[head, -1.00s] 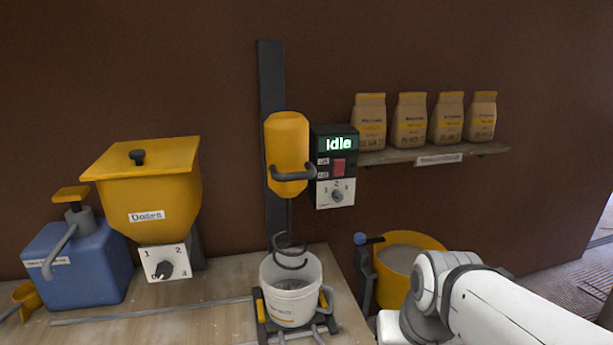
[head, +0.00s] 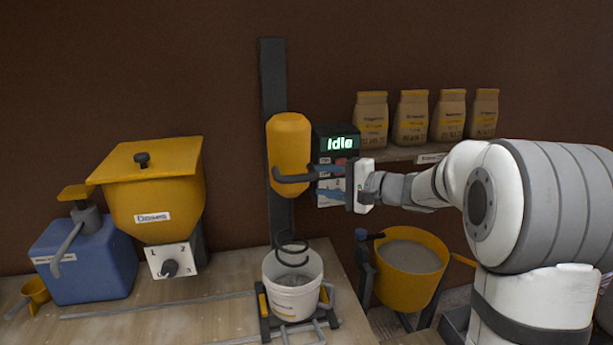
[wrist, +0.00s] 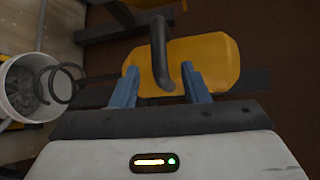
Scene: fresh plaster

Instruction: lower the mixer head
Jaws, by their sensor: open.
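The yellow mixer head (head: 288,135) is on a dark vertical rail (head: 272,75) on the wall; it also shows in the wrist view (wrist: 220,60). Its dark handle (head: 290,179) sticks out at the front; in the wrist view the handle (wrist: 159,45) reaches between my fingers. A spiral whisk (head: 291,247) hangs below the head, at the mouth of a white bucket (head: 295,300). My gripper (head: 318,180) is at the handle's right end, its blue fingers (wrist: 160,88) open on either side of it. Whether they touch it, I cannot tell.
A control box (head: 338,143) reading "Idle" is right behind my gripper, partly hidden. A shelf (head: 400,154) with several paper bags is to the right. A yellow hopper (head: 155,195) and blue container (head: 88,265) stand left; a yellow tub (head: 415,280) stands right of the bench.

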